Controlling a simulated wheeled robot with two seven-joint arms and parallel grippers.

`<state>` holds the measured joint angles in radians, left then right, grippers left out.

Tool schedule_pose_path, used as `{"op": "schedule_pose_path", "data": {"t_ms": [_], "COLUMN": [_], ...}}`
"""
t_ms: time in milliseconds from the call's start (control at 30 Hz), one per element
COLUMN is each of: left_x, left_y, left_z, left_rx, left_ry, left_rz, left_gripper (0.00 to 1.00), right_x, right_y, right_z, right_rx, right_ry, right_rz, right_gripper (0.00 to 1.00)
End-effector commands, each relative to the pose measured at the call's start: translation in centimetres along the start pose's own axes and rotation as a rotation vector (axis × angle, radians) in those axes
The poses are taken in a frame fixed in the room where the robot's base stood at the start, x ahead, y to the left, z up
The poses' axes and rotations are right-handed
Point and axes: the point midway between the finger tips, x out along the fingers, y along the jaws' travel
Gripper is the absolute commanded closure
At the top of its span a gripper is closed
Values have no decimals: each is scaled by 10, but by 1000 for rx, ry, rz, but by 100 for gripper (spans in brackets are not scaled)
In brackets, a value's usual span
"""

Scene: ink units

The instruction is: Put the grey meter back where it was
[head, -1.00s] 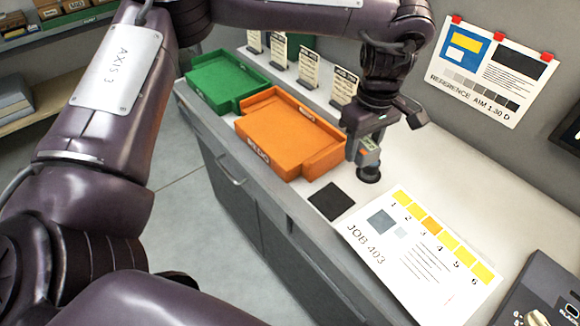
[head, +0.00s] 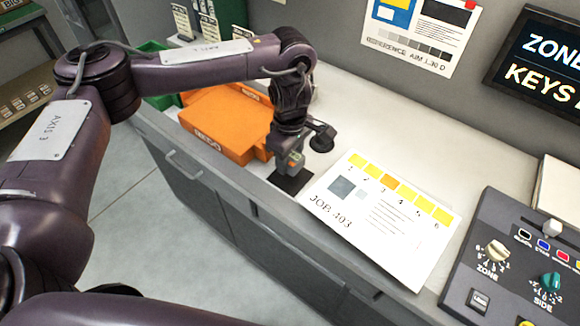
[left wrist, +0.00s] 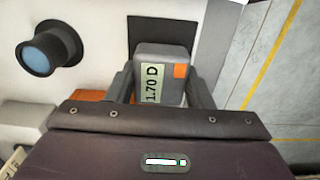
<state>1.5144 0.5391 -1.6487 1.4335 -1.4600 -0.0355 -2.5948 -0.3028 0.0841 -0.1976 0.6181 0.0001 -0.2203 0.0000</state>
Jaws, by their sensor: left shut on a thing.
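The grey meter (head: 292,168) is between the fingers of my left gripper (head: 289,158). The left wrist view shows the meter (left wrist: 160,62) with a "1.70 D" display and an orange patch, and the gripper (left wrist: 160,92) shut on its sides. A black square pad (head: 288,184) lies on the counter near its front edge. The meter is over or on this pad; I cannot tell whether it touches. In the left wrist view the pad (left wrist: 140,28) shows past the far end of the meter. My right gripper is not in view.
A black loupe with a blue lens (left wrist: 48,50) stands beside the meter; it also shows in the head view (head: 322,138). An orange tray (head: 225,125) lies left, the JOB 403 sheet (head: 400,235) right, and a control console (head: 510,265) farther right.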

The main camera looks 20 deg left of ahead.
Motion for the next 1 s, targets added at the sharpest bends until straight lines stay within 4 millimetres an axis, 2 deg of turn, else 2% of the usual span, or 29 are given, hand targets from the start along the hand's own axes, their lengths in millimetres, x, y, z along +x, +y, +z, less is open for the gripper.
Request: {"op": "schedule_pose_path", "data": {"t_ms": [333,767,800,933,1000], "left_x": [39,46,46,45,45], "left_y": [0,0,0,0,0], "left_z": [1,0,0,0,0], "left_rx": [0,0,0,0,0], "left_ry": [-2,0,0,0,0], "left_rz": [-2,0,0,0,0], "left_gripper": [78,78,50,33,31], "right_x": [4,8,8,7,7], "right_y": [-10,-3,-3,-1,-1], "right_z": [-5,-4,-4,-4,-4], "right_rx": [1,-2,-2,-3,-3], "right_ry": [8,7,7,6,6], "right_rz": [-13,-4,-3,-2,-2], "right_gripper": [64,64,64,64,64]}}
